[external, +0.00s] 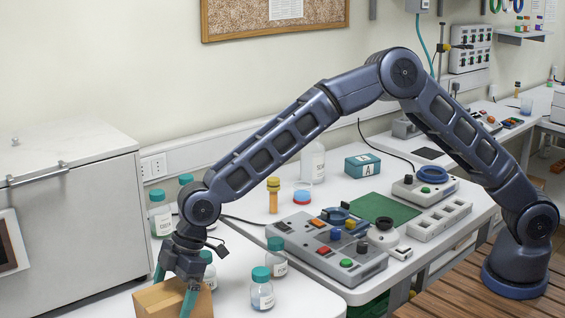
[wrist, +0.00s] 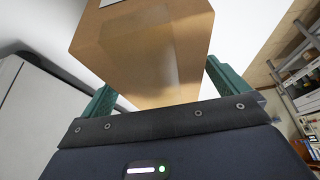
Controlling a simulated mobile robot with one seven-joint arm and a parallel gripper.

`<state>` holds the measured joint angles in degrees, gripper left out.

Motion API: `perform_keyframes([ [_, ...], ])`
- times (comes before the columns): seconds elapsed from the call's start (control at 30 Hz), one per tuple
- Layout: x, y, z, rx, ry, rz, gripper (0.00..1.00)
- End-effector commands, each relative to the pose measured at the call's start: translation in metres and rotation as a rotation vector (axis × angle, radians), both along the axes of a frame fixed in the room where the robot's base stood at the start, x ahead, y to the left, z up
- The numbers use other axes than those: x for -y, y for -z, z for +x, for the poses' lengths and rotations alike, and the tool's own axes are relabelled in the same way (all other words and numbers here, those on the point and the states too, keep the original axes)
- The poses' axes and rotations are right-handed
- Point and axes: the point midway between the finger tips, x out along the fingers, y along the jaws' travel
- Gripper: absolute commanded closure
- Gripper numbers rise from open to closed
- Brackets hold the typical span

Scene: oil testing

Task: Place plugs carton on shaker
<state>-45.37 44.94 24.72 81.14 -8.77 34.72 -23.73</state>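A brown cardboard carton (external: 150,300), likely the plugs carton, is at the bottom left of the external view, partly cut off by the frame. It fills the upper middle of the wrist view (wrist: 150,50), where a bit of white label shows at its top. My gripper (external: 174,290) points down over it, with one green finger in front and the other at its far side. The wrist view shows the fingers at either side of the carton; whether they press on it is unclear. A grey device with a dark round top and green button (external: 425,190) may be the shaker; I cannot be sure.
Capped bottles (external: 262,290) stand close to the right of my gripper, with more (external: 160,215) behind it. A grey console with coloured knobs (external: 330,245), a green mat (external: 383,210) and a teal box (external: 362,166) occupy the bench. A white cabinet (external: 80,220) stands left.

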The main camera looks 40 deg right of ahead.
Motion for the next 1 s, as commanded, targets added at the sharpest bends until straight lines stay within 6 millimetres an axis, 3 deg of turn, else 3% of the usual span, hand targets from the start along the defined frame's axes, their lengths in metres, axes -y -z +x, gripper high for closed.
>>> perform_keyframes([
  [0.37, 0.003, -0.012, 0.001, 0.001, 0.0, 0.002, 0.01],
  [0.8, 0.037, -0.083, 0.001, 0.001, 0.002, 0.001, 0.01],
  [1.0, 0.047, -0.105, 0.0, 0.0, 0.001, 0.001, 0.01],
])
